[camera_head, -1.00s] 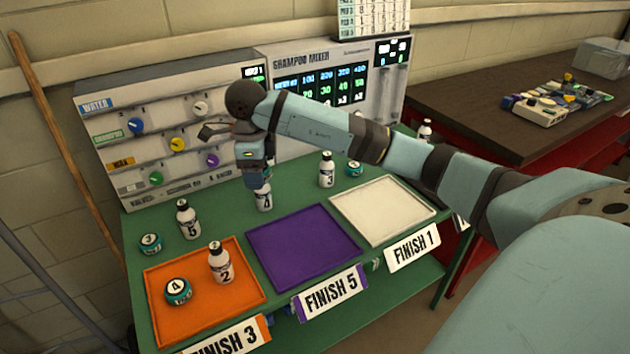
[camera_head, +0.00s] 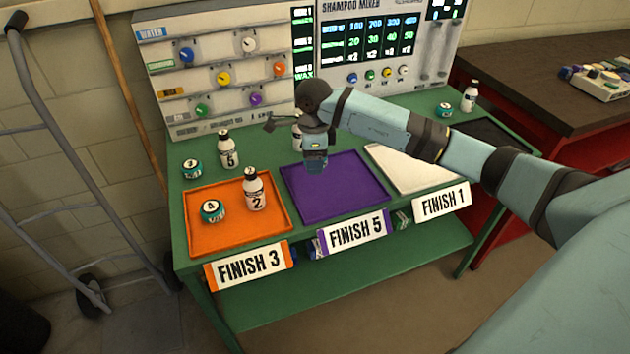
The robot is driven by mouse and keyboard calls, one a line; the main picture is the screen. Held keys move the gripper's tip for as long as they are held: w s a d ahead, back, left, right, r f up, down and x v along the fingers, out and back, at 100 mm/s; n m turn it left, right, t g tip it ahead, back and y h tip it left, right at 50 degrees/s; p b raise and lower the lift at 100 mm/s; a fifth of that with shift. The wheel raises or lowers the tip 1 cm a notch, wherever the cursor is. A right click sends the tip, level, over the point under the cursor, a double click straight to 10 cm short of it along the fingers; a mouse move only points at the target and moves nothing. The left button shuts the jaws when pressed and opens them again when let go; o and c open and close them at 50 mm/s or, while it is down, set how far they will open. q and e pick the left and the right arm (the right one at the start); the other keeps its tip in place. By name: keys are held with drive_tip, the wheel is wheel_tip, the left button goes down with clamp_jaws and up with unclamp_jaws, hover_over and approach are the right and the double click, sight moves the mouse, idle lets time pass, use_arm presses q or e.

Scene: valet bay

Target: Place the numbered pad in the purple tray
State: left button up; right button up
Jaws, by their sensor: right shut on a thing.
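My right gripper (camera_head: 316,152) points down over the back left part of the purple tray (camera_head: 345,203), labelled FINISH 5. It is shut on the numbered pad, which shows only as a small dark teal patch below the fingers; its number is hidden. The purple tray's visible floor is empty. Other round teal pads with white tops stand about: one marked 4 (camera_head: 213,211) in the orange tray (camera_head: 240,235), one (camera_head: 192,168) behind that tray, and one (camera_head: 445,110) at the back right. My left gripper is out of view.
A bottle marked 2 (camera_head: 254,190) stands in the orange tray, and a bottle marked 5 (camera_head: 228,150) behind it. Another bottle (camera_head: 297,138) is partly hidden behind my gripper. The white tray (camera_head: 405,170) lies right of the purple one, partly under my arm. The mixer panel (camera_head: 385,45) stands behind.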

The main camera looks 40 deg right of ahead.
sight(314, 189)
drive_tip(key=shift+f, duration=3.8)
drive_tip(key=shift+f+b, duration=0.1)
drive_tip(key=shift+b, duration=0.2)
drive_tip(key=o, duration=0.9)
drive_tip(key=shift+f, duration=0.1)
